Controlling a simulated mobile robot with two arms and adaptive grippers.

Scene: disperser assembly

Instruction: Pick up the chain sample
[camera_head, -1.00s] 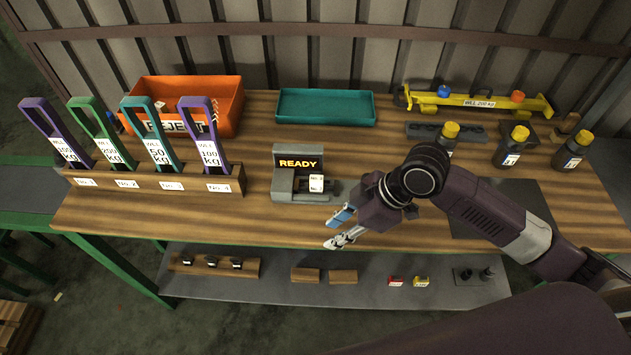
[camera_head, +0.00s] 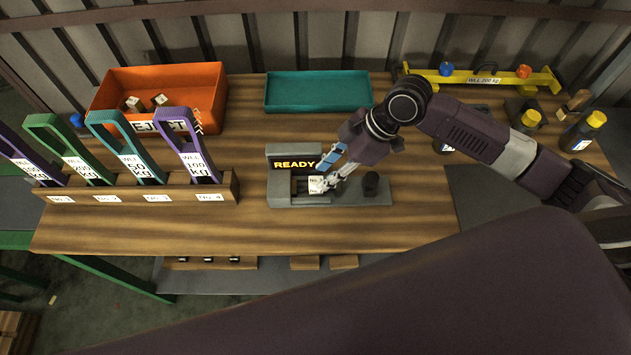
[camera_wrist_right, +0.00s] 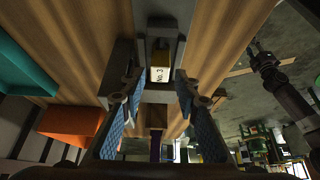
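The chain sample, a small block with a white "No. 3" label (camera_head: 316,185), sits in the grey testing device (camera_head: 287,200) below its "READY" display. In the right wrist view the sample (camera_wrist_right: 159,74) shows its label and a brass-coloured part. My right gripper (camera_head: 327,172) is at the device, right by the sample. Its two blue-padded fingers are apart, one on each side of the sample in the right wrist view (camera_wrist_right: 158,82). Gaps show between the fingers and the sample, so I see no grip on it. My left gripper is not in view.
A wooden rack (camera_head: 215,188) with several labelled loops stands left of the device. An orange reject bin (camera_head: 215,85) holding small blocks and an empty teal tray (camera_head: 318,92) are behind. A yellow beam (camera_head: 545,78) and yellow-capped bottles are at the right. The table's front is clear.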

